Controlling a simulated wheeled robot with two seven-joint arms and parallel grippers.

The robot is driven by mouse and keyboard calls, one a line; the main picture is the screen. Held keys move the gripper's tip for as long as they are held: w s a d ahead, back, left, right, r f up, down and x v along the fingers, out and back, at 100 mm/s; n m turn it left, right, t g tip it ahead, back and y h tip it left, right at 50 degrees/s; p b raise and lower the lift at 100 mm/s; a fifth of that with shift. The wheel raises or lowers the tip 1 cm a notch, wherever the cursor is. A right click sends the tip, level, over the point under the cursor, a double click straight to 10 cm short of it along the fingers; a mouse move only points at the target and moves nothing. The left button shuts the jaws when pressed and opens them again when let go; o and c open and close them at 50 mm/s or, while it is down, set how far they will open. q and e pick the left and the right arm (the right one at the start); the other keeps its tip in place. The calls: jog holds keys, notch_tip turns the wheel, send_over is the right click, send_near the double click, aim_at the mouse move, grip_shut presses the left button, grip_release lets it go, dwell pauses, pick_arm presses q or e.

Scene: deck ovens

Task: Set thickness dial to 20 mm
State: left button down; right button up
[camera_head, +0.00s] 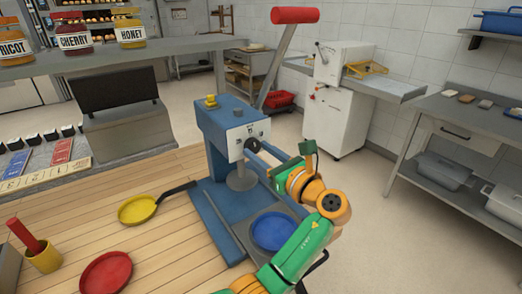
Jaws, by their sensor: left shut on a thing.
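A blue press (219,130) stands on the wooden counter, with a grey front face and a long lever ending in a red grip (295,15). The dark round thickness dial (252,145) sits on the front face, partly covered by my gripper. My left gripper (261,152), on a green and orange arm reaching up from the bottom, is at the dial with its fingers shut on it. The dial's scale and setting are too small to read. My right gripper is out of view.
A blue plate (272,231) lies on the press base, close to my arm. A yellow pan (138,209), a red plate (105,272) and a yellow cup (43,257) with a red-handled tool stand left on the counter. Jars (130,33) stand on a shelf behind.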

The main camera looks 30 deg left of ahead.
pick_arm(q)
jog(key=n, duration=0.4)
jog(key=shift+r+n, duration=0.1)
jog(key=shift+n, duration=2.6)
jog(key=shift+r+b, duration=0.1)
jog(key=shift+b, duration=0.2)
jog(key=shift+c, duration=1.8)
grip_release()
jog(key=shift+a, duration=0.1)
jog(key=shift+w, duration=0.1)
